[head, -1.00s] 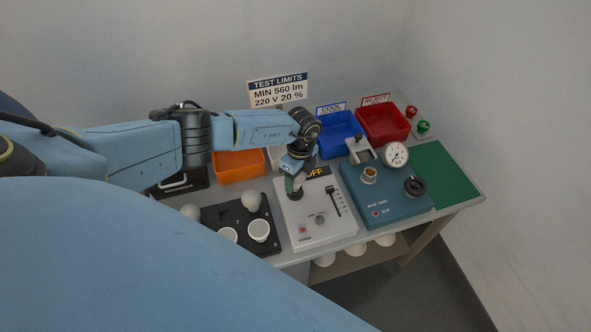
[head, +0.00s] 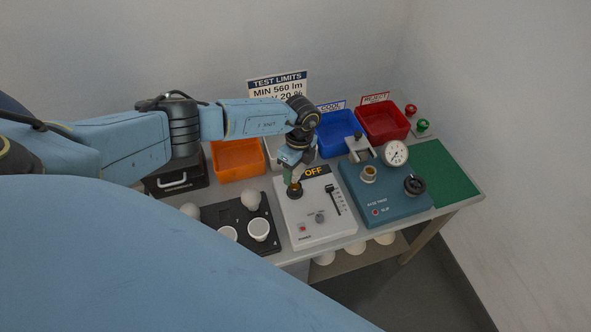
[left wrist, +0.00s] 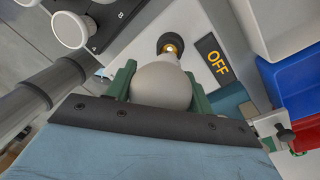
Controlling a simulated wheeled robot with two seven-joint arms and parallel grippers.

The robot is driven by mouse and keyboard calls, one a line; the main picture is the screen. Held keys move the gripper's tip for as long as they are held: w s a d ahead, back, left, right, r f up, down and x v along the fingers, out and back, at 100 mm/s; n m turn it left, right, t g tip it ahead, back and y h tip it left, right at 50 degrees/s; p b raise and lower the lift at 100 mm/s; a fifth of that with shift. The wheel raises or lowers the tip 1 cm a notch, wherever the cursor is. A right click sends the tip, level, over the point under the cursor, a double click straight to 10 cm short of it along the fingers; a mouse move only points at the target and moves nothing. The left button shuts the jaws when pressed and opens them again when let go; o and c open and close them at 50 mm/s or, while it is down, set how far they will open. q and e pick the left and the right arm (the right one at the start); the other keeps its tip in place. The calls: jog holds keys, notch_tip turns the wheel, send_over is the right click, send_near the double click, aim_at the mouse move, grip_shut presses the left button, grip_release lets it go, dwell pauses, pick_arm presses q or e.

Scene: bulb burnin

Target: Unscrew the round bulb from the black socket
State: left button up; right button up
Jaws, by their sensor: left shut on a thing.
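My left gripper (head: 292,176) is above the white tester box with the OFF display (head: 314,171). In the left wrist view its green fingers (left wrist: 159,88) are shut on the round white bulb (left wrist: 161,85), one on each side. The bulb's narrow end points at the black socket (left wrist: 170,43). In the head view the black socket (head: 294,190) shows its brass inside below the fingers, and the bulb looks lifted clear of it. The gripper mostly hides the bulb in the head view. My right gripper is not in view.
A black tray (head: 221,213) with several bulbs stands left of the tester. A blue-green tester (head: 400,204) with a dial is on the right. Orange (head: 238,176), blue (head: 338,148) and red (head: 383,138) bins line the back. A green mat (head: 445,175) is clear.

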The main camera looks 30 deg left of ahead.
pick_arm(q)
jog(key=shift+r, duration=0.1)
jog(key=shift+r, duration=2.45)
